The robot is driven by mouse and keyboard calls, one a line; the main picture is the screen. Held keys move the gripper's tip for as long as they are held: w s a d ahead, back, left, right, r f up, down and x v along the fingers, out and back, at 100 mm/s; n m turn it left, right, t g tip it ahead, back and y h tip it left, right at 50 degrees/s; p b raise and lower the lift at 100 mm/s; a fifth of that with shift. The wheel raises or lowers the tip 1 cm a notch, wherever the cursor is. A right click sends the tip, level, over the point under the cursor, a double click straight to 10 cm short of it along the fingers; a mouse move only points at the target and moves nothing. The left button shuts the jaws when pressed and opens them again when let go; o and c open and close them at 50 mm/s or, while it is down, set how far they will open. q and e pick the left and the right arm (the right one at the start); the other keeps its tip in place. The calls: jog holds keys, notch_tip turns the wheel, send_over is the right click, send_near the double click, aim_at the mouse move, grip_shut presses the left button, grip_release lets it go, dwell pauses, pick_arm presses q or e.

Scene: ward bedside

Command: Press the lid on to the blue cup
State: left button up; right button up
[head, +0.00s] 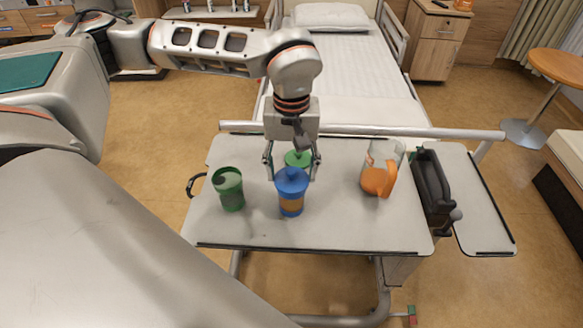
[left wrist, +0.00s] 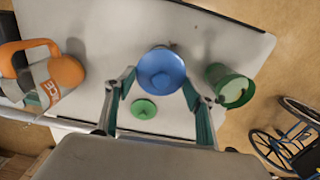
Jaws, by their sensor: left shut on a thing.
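The blue cup (head: 291,209), with an orange band, stands upright on the overbed table (head: 330,228). The blue lid (head: 291,179) is at the top of the cup, in line with it; I cannot tell whether it is fully seated. In the left wrist view the round blue lid (left wrist: 162,71) hides the cup below. My left gripper (head: 292,174) points down with a finger on each side of the lid and is shut on it. In the left wrist view the fingertips (left wrist: 158,80) flank the lid. My right gripper is not in view.
A green cup (head: 229,190) stands to the left, a green lid (head: 297,158) lies behind the blue cup. A clear pitcher with orange parts (head: 376,181) and a dark caddy (head: 432,185) stand to the right. The table front is clear. A wheelchair (left wrist: 285,130) is on the floor.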

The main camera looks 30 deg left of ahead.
pick_arm(q)
jog(key=o, duration=0.9)
jog(key=o, duration=0.4)
jog(key=shift+o, duration=0.2)
jog(key=shift+r, duration=0.15)
jog(key=shift+r+p, duration=1.75)
jog(key=shift+r, duration=0.25)
jog(key=shift+r+p, duration=1.2)
jog(key=shift+r, duration=0.2)
jog(key=shift+c, duration=0.3)
